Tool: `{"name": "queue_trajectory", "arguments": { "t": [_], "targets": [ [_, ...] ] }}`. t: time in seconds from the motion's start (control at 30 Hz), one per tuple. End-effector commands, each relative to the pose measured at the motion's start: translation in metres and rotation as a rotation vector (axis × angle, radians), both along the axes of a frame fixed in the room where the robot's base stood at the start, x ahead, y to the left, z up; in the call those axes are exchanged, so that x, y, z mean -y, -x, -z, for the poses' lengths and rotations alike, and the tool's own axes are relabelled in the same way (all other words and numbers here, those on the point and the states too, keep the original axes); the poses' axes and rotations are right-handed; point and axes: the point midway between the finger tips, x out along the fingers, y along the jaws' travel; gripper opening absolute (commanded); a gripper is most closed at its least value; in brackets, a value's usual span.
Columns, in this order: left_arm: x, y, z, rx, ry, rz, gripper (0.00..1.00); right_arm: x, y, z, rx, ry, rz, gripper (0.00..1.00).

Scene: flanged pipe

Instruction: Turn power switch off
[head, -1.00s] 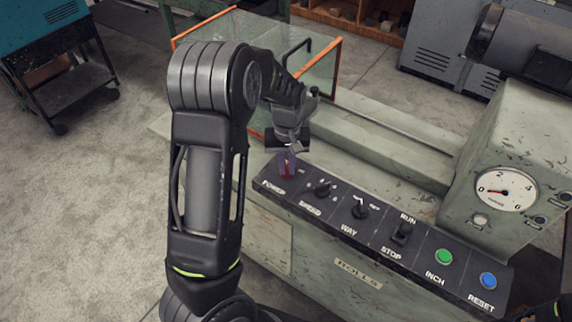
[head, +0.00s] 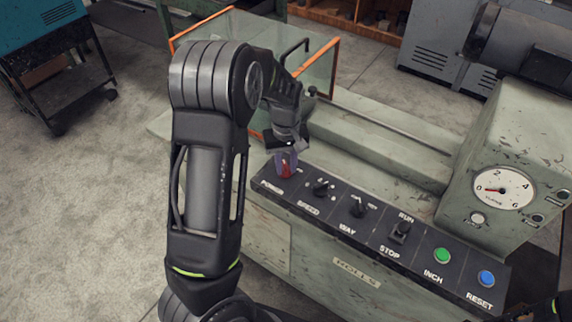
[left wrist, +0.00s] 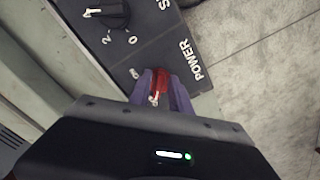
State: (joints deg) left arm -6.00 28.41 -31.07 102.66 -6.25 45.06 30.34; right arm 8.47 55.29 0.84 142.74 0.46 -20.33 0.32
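The red power switch (head: 285,170) sits at the left end of the black control panel (head: 376,216), by the label POWER. My left gripper (head: 284,166) is over it from above, with its purple fingers on either side of the switch. In the left wrist view the red switch (left wrist: 160,84) fills the narrow gap between the fingertips (left wrist: 159,82), and they look closed on it. The fingers hide part of the switch, and its exact setting is hard to read. My right gripper is not in view.
The speed knob (head: 321,187) is close beside the switch. The way knob (head: 359,207), run/stop lever (head: 401,231), green inch button (head: 442,255) and blue reset button (head: 487,278) follow to the right. A clear guard (head: 318,80) with orange edges stands behind.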

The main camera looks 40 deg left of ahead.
Motion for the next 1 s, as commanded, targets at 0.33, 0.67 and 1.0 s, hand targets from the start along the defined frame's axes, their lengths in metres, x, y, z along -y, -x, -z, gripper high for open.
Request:
{"name": "queue_trajectory", "arguments": {
  "t": [0.33, 0.67, 1.0],
  "targets": [
    [0.000, 0.001, 0.000, -0.003, 0.000, 0.002, 0.33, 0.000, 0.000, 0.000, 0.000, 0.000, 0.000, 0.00],
    [0.000, -0.001, -0.034, 0.002, 0.001, 0.002, 0.33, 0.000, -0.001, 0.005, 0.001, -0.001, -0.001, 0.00],
    [0.000, 0.000, -0.076, -0.001, -0.001, 0.002, 0.33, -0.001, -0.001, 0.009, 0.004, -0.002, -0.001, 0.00]
  ]
}}
